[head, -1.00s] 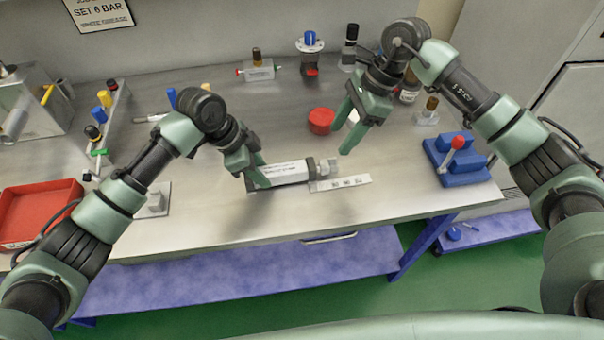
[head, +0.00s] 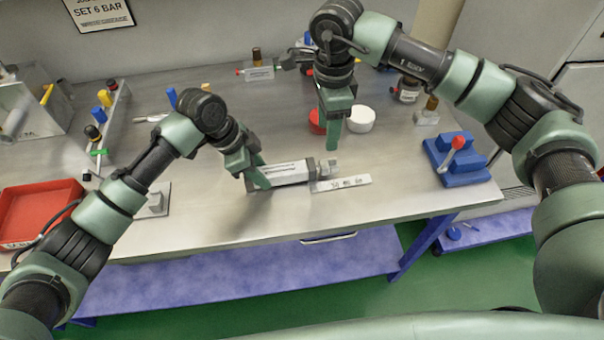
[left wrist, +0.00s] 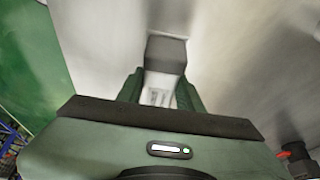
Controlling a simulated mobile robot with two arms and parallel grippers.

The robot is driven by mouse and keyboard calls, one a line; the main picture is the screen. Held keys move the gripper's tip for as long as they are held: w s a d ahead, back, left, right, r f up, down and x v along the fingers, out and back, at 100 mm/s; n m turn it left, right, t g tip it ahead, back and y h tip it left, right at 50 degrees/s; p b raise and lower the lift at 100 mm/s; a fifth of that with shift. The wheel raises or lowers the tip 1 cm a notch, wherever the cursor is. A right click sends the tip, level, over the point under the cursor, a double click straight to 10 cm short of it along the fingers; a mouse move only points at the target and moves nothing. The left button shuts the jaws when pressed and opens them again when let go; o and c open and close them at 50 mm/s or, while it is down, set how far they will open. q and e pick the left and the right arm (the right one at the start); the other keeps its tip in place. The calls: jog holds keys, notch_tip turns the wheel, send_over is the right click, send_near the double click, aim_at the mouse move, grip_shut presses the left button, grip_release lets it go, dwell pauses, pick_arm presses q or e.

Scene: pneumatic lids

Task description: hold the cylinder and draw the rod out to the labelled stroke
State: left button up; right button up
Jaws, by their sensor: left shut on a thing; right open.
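The cylinder (head: 288,172) is a pale bar with dark ends, lying on the steel bench in the head view. Its rod end (head: 328,168) points right. A white scale strip with printed marks (head: 341,183) lies just in front of the rod end. My left gripper (head: 257,178) is shut on the cylinder near its left end; the cylinder's dark end (left wrist: 166,54) shows beyond the fingers in the left wrist view. My right gripper (head: 335,128) is above and behind the rod end, apart from it, fingers pointing down. The gap between its fingers is hard to see from here.
A red cap (head: 317,121) and a white round cap (head: 361,119) are close to the right gripper. A blue block with a red-knobbed lever (head: 455,160) stands right. A red tray (head: 38,212) is left. Bench in front of the strip is clear.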

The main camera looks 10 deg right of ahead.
aim_at(325, 163)
notch_tip(325, 163, down, 11)
jog(key=shift+f, duration=0.2)
dwell(0.4)
grip_shut()
